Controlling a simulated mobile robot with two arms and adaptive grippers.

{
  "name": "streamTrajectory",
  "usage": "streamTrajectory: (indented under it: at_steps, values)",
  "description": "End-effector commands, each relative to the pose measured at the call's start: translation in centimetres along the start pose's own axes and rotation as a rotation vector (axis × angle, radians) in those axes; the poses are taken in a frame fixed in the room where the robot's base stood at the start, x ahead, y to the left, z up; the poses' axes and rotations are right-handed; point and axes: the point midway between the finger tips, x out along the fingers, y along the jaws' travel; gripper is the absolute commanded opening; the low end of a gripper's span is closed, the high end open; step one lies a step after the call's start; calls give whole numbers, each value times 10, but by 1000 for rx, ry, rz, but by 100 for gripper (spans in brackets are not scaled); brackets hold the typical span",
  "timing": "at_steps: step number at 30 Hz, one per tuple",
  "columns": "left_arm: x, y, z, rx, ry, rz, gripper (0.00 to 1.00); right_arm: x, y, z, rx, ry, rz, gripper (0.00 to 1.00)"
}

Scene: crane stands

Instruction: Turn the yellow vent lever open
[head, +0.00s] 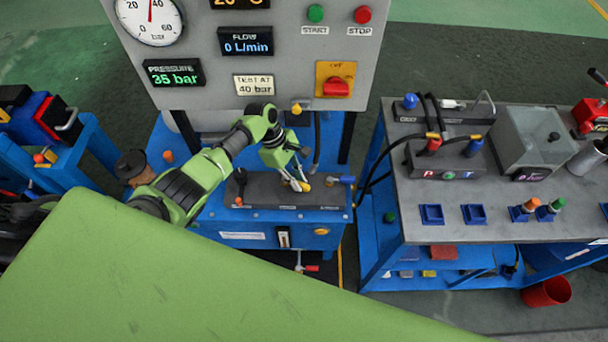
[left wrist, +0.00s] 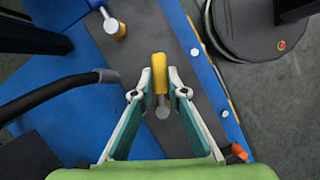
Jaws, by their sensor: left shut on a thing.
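The yellow vent lever (left wrist: 159,72) sits on the dark top plate of the blue test stand, with a grey round end below its yellow grip. My left gripper (left wrist: 158,92) is shut on it, one fingertip on each side of the yellow grip. In the head view my left gripper (head: 300,185) reaches down to the plate and covers most of the lever. How far the lever is turned is hard to tell. My right gripper is not in view.
A grey panel (head: 200,98) with gauge and displays rises behind the stand. A blue-handled valve (head: 342,179) is just right of my gripper. A black hose (left wrist: 55,92) runs close by on the left in the wrist view. A grey-topped bench (head: 455,215) stands at right.

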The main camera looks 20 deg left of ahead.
Motion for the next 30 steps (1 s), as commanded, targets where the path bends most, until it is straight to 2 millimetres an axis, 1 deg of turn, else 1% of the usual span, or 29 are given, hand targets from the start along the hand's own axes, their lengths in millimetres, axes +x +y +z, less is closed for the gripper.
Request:
streamTrajectory:
  at_steps: [6, 12, 28, 29, 30]
  values:
    - [0, -5, 1, 116, -3, -48, 0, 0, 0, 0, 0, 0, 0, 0]
    - [0, -8, 1, 175, -3, -73, 0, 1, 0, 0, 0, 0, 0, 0]
    - [0, -9, 1, 198, -3, -82, 0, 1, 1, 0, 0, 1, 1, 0]
    - [0, -9, 1, 198, -3, -82, 16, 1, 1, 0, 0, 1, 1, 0]
    - [0, -9, 1, 198, -3, -82, 26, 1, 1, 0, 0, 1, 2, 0]
